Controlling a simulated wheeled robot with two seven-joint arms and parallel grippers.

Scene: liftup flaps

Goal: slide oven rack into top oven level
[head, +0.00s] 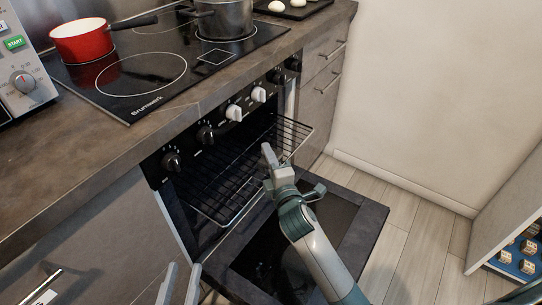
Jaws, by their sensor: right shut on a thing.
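The black wire oven rack (228,185) sticks out of the open oven (190,215), with its back part inside the dark cavity just below the knob panel. Whether it sits on the top level's guides is hidden. My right gripper (270,158) is shut on the rack's front edge, near the middle. The oven door (345,215) is folded down flat below the rack, partly covered by my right arm. My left gripper (179,284) is at the bottom edge, left of the door; its two fingers are apart, and it looks empty.
The counter with the black cooktop (150,95) overhangs the oven. A red pot (82,45) and a steel pot (225,20) stand on it. Oven knobs (234,112) line the panel above the rack. Drawers flank the oven. Floor is free right of the door, up to a shelf (510,235).

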